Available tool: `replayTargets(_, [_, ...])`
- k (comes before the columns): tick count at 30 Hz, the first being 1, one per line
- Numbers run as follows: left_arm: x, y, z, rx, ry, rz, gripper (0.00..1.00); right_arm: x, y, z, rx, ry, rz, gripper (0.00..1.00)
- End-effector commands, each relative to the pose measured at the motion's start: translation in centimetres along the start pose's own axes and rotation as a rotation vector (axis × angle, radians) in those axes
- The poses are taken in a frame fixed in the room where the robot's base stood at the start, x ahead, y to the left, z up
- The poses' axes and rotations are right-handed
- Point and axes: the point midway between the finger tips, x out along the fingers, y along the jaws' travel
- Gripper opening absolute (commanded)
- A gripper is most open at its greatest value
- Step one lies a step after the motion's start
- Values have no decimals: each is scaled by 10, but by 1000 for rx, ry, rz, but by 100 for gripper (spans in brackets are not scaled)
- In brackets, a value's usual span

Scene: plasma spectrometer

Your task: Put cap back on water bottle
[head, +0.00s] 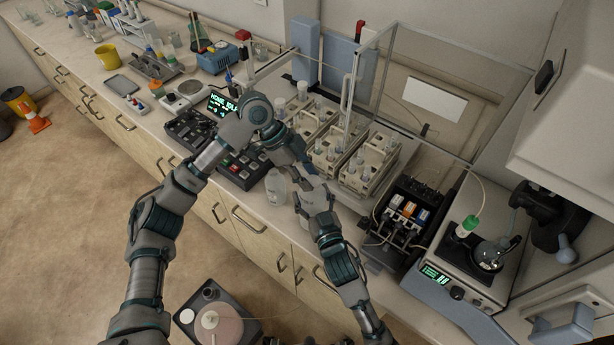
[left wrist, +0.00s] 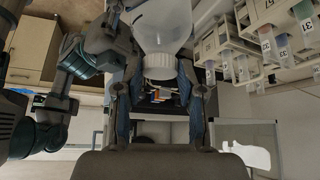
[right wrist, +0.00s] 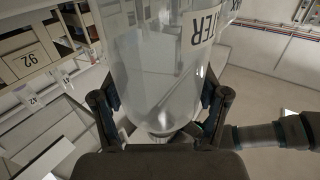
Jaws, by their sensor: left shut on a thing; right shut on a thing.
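The water bottle (head: 316,198) is a clear plastic bottle near the counter's front edge, partly hidden by my arms in the head view. My right gripper (right wrist: 160,112) is shut on its body; printed lettering on the bottle (right wrist: 165,60) shows inverted in the right wrist view. My left gripper (head: 300,175) is over the bottle's top. In the left wrist view its fingers (left wrist: 160,85) are shut on the white cap (left wrist: 160,68), which lines up with the bottle's neck and shoulder (left wrist: 162,25). I cannot tell whether the cap is threaded on.
Another clear bottle (head: 277,188) stands just left of the held one. Racks of vials (head: 365,165) stand behind. A black keypad device (head: 240,170) is to the left; a dark pump unit (head: 400,220) and a heating unit (head: 465,265) are to the right.

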Motion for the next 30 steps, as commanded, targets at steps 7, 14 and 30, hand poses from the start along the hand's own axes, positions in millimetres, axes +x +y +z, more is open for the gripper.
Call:
replayTargets(7, [2, -9, -5, 519, -6, 336, 27, 0, 0, 2, 2, -4, 0, 0])
replayTargets(14, [8, -10, -8, 851, -9, 559, 28, 0, 0, 2, 0, -4, 0, 0])
replayTargets(30, [4, -15, -8, 1052, -3, 663, 27, -1, -1, 2, -1, -3, -1, 0])
